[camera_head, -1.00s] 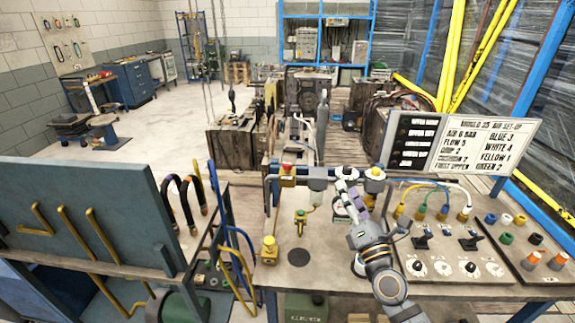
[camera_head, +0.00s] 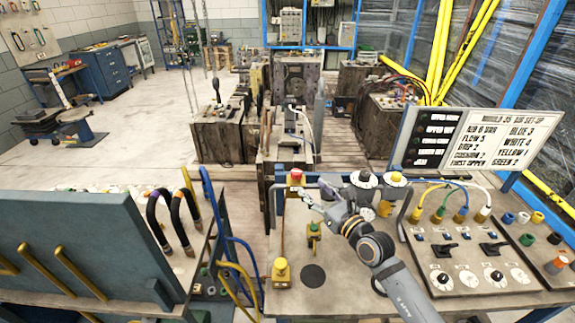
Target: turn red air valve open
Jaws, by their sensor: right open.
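The red air valve (camera_head: 296,177) is a red-topped fitting with a yellowish body at the left end of the grey pipe along the workbench's back edge. My right arm comes in from the lower right across the bench. My right gripper (camera_head: 312,192) points left and away from me, its open fingers close to the right of the valve. No grip on the valve shows, and I cannot tell whether a fingertip touches it. The way the valve is turned is too small to read. My left gripper is out of view.
Two round gauges or regulators (camera_head: 364,179) stand on the pipe behind my right arm. A yellow fitting (camera_head: 280,272) and a small green-topped valve (camera_head: 314,236) stand on the bench's left part. A control panel (camera_head: 462,262) with coloured hoses lies right.

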